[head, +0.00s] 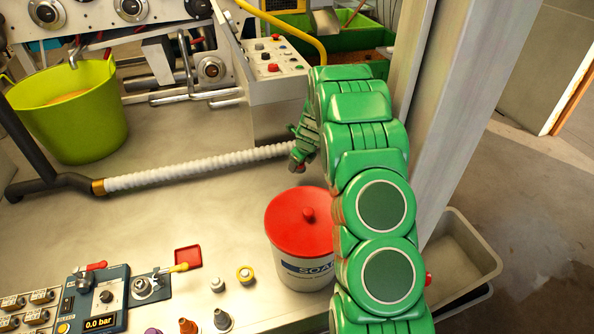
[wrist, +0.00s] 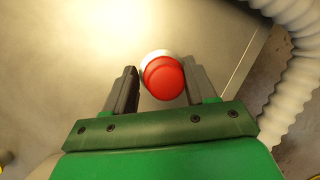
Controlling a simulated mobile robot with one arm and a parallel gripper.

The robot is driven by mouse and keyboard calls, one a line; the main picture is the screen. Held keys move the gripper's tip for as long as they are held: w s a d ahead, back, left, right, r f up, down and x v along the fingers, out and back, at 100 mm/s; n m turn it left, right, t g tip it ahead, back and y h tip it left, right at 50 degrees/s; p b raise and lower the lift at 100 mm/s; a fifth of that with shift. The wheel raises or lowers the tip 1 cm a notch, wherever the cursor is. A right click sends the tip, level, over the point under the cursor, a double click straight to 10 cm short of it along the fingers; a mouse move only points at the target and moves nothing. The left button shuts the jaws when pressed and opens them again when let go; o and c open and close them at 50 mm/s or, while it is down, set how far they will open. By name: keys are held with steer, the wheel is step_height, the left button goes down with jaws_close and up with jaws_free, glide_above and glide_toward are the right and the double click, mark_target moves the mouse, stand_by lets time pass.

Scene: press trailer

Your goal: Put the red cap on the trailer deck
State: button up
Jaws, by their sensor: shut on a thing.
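A red cap (wrist: 164,80) with a rounded top sits between the two fingers of my gripper (wrist: 162,88) in the wrist view. A white part shows just behind it; I cannot tell whether it belongs to the cap. The gripper is shut on the cap. In the head view my gripper (head: 303,146) hangs over the deck, in front of the control box, and the cap is not visible there. The trailer deck (head: 190,215) is the broad pale surface; it also shows in the wrist view (wrist: 60,60).
A white tub with a red lid (head: 300,230) stands close to my arm. A ribbed white hose (head: 200,167) crosses the deck behind. A green bucket (head: 75,120) stands left. Valves and small fittings (head: 218,285) line the front. The middle-left deck is clear.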

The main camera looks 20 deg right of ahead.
steer(key=shift+w+d+f, duration=0.15)
steer(key=shift+w+f, duration=0.6)
steer(key=shift+f, duration=0.15)
steer(key=shift+w+d+f, duration=0.15)
steer(key=shift+w+f, duration=0.6)
steer(key=shift+f, duration=0.15)
steer(key=shift+w+f, duration=0.1)
steer(key=shift+f, duration=1.45)
steer(key=shift+f, duration=0.15)
steer(key=o, duration=1.5)
